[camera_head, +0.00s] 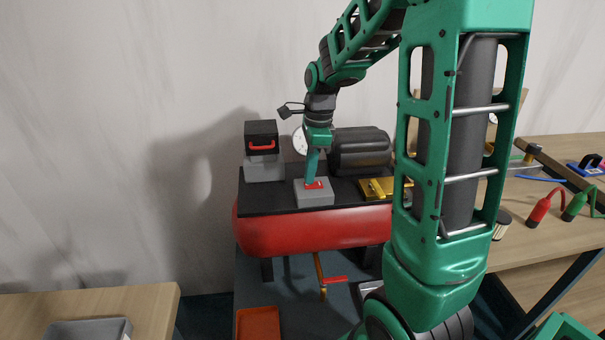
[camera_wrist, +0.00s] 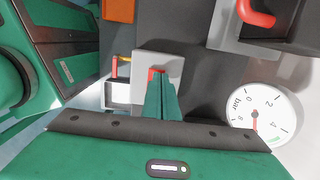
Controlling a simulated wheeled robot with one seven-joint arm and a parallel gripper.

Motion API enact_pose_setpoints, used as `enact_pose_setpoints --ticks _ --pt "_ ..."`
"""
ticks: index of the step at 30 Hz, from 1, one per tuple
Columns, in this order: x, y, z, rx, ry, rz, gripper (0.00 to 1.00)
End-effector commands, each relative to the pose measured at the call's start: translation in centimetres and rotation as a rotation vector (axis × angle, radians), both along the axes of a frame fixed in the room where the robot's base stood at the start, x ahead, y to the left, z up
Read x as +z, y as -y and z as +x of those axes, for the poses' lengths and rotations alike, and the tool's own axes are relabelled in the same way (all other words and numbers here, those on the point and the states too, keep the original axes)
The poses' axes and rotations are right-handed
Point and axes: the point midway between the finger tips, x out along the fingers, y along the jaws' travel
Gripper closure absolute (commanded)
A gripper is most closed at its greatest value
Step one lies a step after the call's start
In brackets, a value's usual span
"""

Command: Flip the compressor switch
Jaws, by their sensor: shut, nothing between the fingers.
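The compressor (camera_head: 310,230) has a red tank with a black top plate. On the plate stands a grey box with a red switch (camera_head: 314,185); the switch also shows in the wrist view (camera_wrist: 154,73), partly hidden by my fingers. My gripper (camera_head: 312,180) is shut and empty, pointing down with its fingertips at the red switch. In the wrist view the closed green fingers (camera_wrist: 162,95) reach over the grey switch box (camera_wrist: 172,62). I cannot tell whether the tips touch the switch, or which way it is set.
A black and grey box with a red handle (camera_head: 262,146) stands left of the switch box. A round pressure gauge (camera_wrist: 254,113) and a dark ribbed motor (camera_head: 360,151) are close by. A brass part (camera_head: 377,188) lies to the right. An orange valve handle (camera_head: 321,277) hangs below the tank.

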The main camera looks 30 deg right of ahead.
Motion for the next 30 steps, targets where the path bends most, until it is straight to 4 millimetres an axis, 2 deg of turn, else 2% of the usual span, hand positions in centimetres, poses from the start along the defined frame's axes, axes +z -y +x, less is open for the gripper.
enact_pose_setpoints --ticks 21,30 --pt "0.0 1.9 -0.9 -0.011 -0.008 -0.003 1.00" --pt "0.1 1.9 -0.8 -0.007 -0.005 -0.002 1.00"
